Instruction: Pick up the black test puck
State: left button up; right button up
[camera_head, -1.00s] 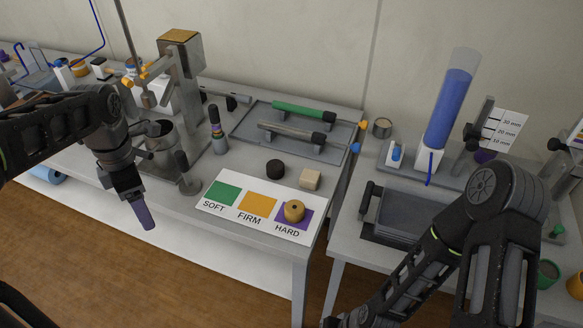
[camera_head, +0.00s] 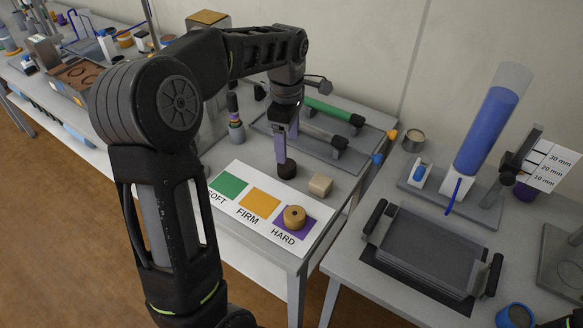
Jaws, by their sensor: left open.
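The far finger is partly hidden. My right gripper is not in view.
The SOFT, FIRM, HARD card (camera_head: 262,218) lies in front, with a tan puck (camera_head: 294,217) on HARD. A tray (camera_head: 340,155) with green- and grey-handled tools lies behind.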

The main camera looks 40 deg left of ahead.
aim_at(287, 169)
pick_arm(q)
jog(key=shift+f, duration=1.3)
jog(key=shift+s+a+f, duration=0.1)
jog(key=shift+f, duration=1.25)
jog(key=shift+a+f, duration=0.1)
jog(key=shift+f, duration=1.2)
grip_shut()
